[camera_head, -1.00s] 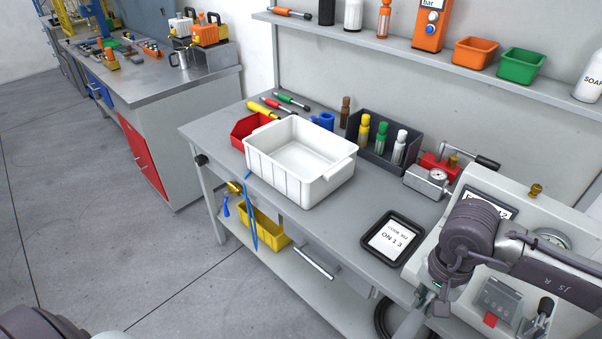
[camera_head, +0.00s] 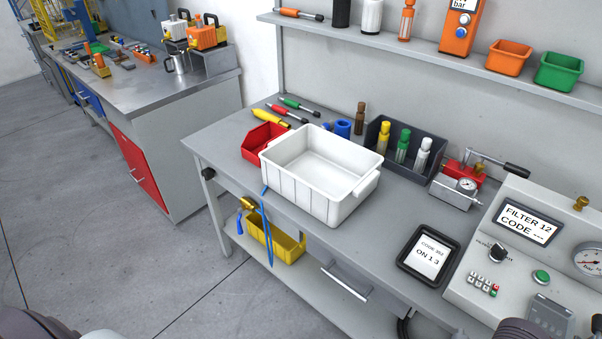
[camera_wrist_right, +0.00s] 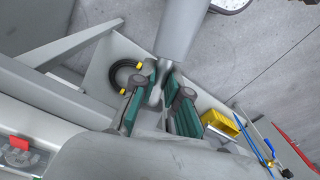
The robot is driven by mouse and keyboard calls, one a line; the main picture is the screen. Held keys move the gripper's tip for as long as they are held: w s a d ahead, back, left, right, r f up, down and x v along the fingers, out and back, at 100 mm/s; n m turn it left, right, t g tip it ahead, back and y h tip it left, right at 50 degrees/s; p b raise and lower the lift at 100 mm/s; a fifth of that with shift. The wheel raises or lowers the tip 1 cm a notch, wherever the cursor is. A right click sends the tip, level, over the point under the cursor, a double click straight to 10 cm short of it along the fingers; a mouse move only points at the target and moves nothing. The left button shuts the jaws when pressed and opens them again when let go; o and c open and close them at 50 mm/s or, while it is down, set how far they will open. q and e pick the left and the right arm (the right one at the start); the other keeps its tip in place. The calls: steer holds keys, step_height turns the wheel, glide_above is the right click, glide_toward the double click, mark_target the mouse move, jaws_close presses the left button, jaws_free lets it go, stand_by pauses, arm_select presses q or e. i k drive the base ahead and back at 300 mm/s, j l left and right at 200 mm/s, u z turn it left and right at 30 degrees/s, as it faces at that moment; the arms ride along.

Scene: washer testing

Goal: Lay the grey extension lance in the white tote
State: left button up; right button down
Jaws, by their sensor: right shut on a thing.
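The white tote (camera_head: 296,188) stands on the workbench in the head view, open at the top and empty where I can see inside. In the right wrist view my right gripper (camera_wrist_right: 164,98) has its green-padded fingers closed around a smooth grey cylindrical piece (camera_wrist_right: 188,30), which looks like the grey extension lance. It runs up out of the top of that view, so its full length is hidden. My left gripper is out of view.
A red bin (camera_head: 263,141) stands left of the tote, and a dark rack (camera_head: 373,138) with bottles behind it. A black-framed tablet (camera_head: 429,256) lies to its right, beside the test panel (camera_head: 512,245). A yellow bin (camera_head: 275,246) sits on the lower shelf.

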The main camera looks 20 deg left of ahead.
mark_target(320, 183)
steer(key=i+j, duration=0.1)
steer(key=j, duration=0.6)
steer(key=i+j+z, duration=0.1)
steer(key=j, duration=0.65)
steer(key=i+j, duration=0.1)
steer(key=j, duration=0.6)
steer(key=i+j, duration=0.1)
steer(key=j, duration=0.65)
steer(key=z, duration=0.05)
